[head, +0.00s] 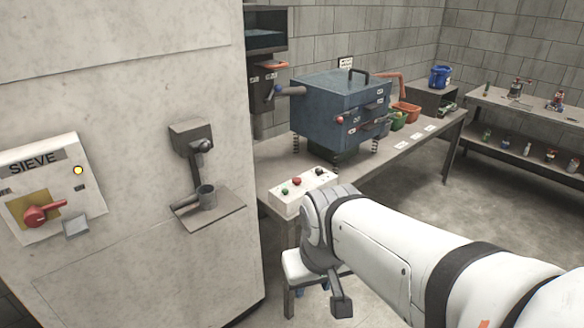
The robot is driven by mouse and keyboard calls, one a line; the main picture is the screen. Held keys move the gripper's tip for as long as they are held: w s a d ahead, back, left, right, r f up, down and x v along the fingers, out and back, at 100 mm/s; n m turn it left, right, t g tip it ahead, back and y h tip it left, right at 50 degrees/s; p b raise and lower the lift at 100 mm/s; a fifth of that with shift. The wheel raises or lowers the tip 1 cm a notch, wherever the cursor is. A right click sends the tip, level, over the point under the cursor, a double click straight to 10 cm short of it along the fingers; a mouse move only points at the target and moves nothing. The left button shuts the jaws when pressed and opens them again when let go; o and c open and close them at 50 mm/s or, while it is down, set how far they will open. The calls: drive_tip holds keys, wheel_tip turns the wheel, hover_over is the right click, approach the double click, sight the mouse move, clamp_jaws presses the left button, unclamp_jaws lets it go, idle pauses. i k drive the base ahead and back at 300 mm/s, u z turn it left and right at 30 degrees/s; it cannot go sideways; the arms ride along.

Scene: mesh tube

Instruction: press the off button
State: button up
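A small white control box (302,194) sits on the near end of the workbench. On its top are a green button (284,191), a red button (297,181) and a dark knob or button (320,172). Their labels are too small to read, so I cannot tell which one is marked off. My gripper (341,304) shows only as a dark grey part below the wrist, lower than the box and apart from the buttons. Its fingers are not clear.
A blue machine (340,108) stands on the bench (400,155) behind the box. A white stool (300,268) stands below the bench. Shelves line the right.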

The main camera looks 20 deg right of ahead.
sight(297, 181)
drive_tip(key=z, duration=0.35)
drive_tip(key=i, duration=1.25)
